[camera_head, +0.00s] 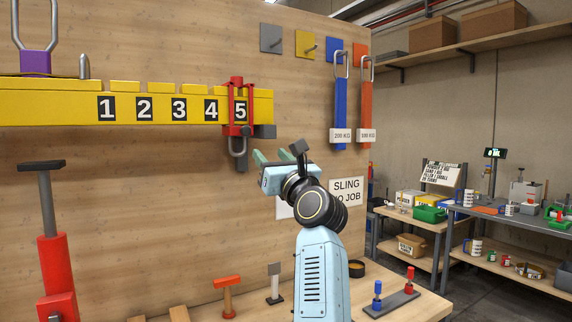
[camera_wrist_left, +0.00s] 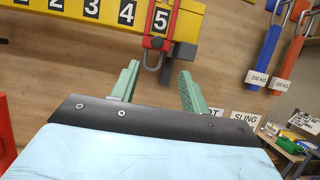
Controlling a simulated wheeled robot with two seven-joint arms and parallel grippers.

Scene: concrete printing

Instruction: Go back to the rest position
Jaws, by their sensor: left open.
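My left gripper (camera_head: 271,155) is raised in front of the wooden wall, its green fingers apart and empty. In the left wrist view the gripper (camera_wrist_left: 159,71) shows a clear gap between its fingers. A red hanger (camera_head: 237,112) with a metal shackle sits on the yellow numbered beam (camera_head: 60,107) at number 5. The hanger is above and left of the gripper in the head view; it also shows above the finger gap in the wrist view (camera_wrist_left: 156,42). No contact between fingers and shackle is visible. My right gripper is not in view.
A blue sling (camera_head: 341,105) and an orange sling (camera_head: 366,108) hang on the wall at right. A sign (camera_head: 346,192) is partly behind my arm. Below are a red-handled tool (camera_head: 227,290) and a grey peg base (camera_head: 392,304). Shelves and loaded tables (camera_head: 412,222) stand farther right.

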